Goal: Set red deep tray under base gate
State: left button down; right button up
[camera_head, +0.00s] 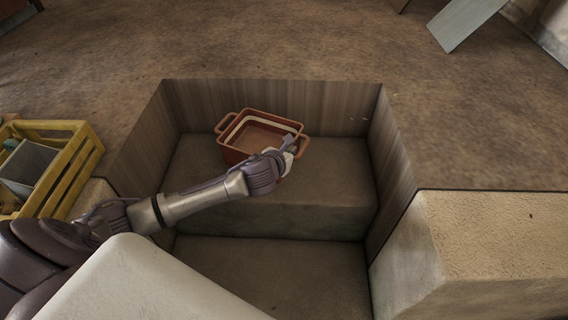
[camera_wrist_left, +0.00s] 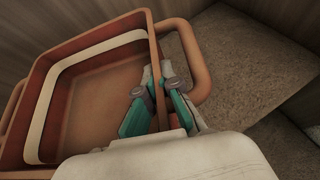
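The red deep tray (camera_head: 236,147) has a pale inner band and a loop handle at each end. It is in the recess at the back, over the upper step; I cannot tell whether it rests on the step. In the left wrist view the tray (camera_wrist_left: 95,112) fills the left side. My left gripper (camera_head: 288,147) is at the tray's right end, by the handle. In the left wrist view its fingers (camera_wrist_left: 160,82) lie on both sides of the tray's wall, shut on it. My right gripper is not in view. I cannot identify a base gate.
The recess has wood-grained walls (camera_head: 398,165), a stone step (camera_head: 330,180) and a lower floor (camera_head: 290,275). A yellow crate (camera_head: 75,170) holding grey items stands at the left. A pale stone block (camera_head: 490,235) is at the right. The brown ground behind is mostly clear.

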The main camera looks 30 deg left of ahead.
pick_arm(q)
jog(key=shift+w+a+f, duration=0.35)
jog(key=shift+a+f, duration=0.2)
jog(key=shift+a, duration=0.25)
jog(key=shift+a+f, duration=0.1)
jog(key=shift+f, duration=0.1)
notch_tip(320, 180, down, 2)
jog(key=shift+f+b, duration=0.1)
jog(key=shift+b, duration=0.65)
jog(key=shift+f+b, duration=0.3)
jog(key=shift+f, duration=0.4)
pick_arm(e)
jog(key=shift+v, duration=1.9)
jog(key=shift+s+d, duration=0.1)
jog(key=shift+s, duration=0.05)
pick_arm(q)
jog(key=c, duration=1.3)
grip_release()
jog(key=shift+f, duration=0.15)
